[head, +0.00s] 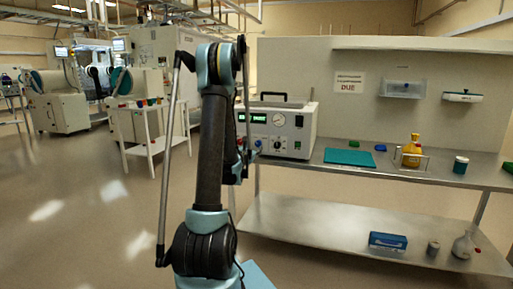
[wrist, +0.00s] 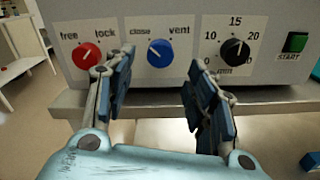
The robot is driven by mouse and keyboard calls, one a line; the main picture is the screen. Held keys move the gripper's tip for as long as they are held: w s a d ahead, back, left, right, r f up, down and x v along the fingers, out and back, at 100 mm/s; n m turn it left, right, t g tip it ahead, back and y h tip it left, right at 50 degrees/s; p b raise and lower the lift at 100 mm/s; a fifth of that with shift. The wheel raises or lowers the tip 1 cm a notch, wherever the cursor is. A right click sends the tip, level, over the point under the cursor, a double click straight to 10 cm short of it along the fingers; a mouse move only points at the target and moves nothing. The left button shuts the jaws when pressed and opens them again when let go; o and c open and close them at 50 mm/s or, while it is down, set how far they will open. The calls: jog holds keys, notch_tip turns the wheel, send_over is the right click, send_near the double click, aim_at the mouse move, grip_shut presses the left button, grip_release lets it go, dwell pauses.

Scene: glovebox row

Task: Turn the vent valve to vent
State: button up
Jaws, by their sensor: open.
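The vent valve is a round blue knob (wrist: 160,53) on the front panel of a grey-white instrument (head: 290,128), between the labels "close" and "vent". Its pointer seems to lean up and left, towards "close". In the wrist view my gripper (wrist: 158,76) is open and empty, with one finger on each side below the blue knob. The fingers look apart from it; the exact gap cannot be told. In the head view my arm hides most of my gripper and part of the panel.
A red free/lock knob (wrist: 86,55) sits left of the valve, close to my left finger. A black timer dial (wrist: 235,52) and green START button (wrist: 295,42) sit to the right. The metal bench (head: 400,172) holds a teal mat (head: 349,157) and a yellow bottle (head: 411,156).

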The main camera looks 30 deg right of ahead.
aim_at(258, 144)
jog(key=x, duration=0.6)
jog(key=shift+w+d, duration=0.25)
jog(key=shift+d, duration=0.05)
jog(key=c, duration=1.1)
